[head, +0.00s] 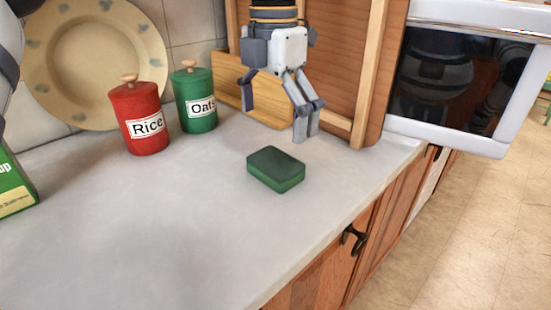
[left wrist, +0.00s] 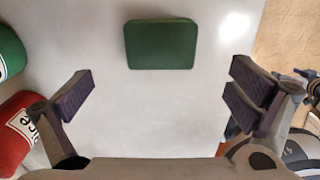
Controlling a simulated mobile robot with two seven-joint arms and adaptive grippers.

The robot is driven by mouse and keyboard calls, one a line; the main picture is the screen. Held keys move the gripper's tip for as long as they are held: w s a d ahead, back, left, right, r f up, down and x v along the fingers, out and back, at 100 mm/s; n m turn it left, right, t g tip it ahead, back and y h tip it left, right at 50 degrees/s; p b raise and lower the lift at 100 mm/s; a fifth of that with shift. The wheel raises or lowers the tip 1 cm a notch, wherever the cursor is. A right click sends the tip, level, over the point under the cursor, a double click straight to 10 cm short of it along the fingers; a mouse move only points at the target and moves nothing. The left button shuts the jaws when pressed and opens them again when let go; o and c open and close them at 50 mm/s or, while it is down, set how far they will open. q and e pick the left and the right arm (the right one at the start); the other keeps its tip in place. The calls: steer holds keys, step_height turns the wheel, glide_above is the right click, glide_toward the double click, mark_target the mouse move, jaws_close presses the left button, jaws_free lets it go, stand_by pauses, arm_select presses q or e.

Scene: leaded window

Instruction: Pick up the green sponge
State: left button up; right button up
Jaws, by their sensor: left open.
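The green sponge (head: 276,169) is a dark green block lying flat on the light countertop, not far from its front edge. It also shows in the left wrist view (left wrist: 161,44), at the top middle, beyond the fingertips. My left gripper (head: 276,115) is open and empty above the counter, higher than the sponge and apart from it. In the left wrist view its two fingers (left wrist: 163,93) are spread wide with bare counter between them. My right gripper does not show.
A red Rice canister (head: 147,130) and a green Oats canister (head: 197,113) stand at the back left, by a large plate (head: 75,60). A green box (head: 12,185) is at the left edge. Counter left of the sponge is clear.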

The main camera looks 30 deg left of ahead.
mark_target(276, 161)
arm_select(q)
step_height(276, 161, down, 8)
steer(key=shift+w+d+f, duration=0.1)
steer(key=shift+f, duration=0.15)
steer(key=c, duration=0.8)
steer(key=shift+r, duration=0.1)
